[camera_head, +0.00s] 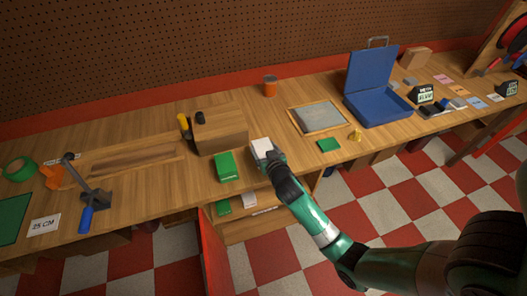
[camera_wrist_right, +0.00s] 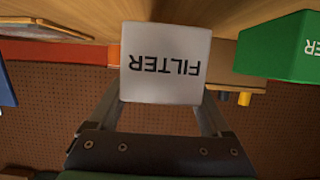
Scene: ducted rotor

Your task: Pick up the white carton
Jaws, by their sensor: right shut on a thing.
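The white carton (camera_head: 261,146) is at the front middle of the workbench in the head view, at the end of my right arm. In the right wrist view the white carton (camera_wrist_right: 165,62) shows a face lettered FILTER, upside down. My right gripper (camera_head: 269,156) is shut on the carton, with one finger on each side of it in the wrist view (camera_wrist_right: 163,100). I cannot tell whether the carton touches the bench top. My left gripper is not in view.
A green box (camera_head: 227,167) stands just left of the carton, also seen in the wrist view (camera_wrist_right: 285,50). A wooden box (camera_head: 220,131) is behind it. A grey panel (camera_head: 318,117) and an open blue case (camera_head: 378,105) are to the right. An open drawer (camera_head: 250,228) is below.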

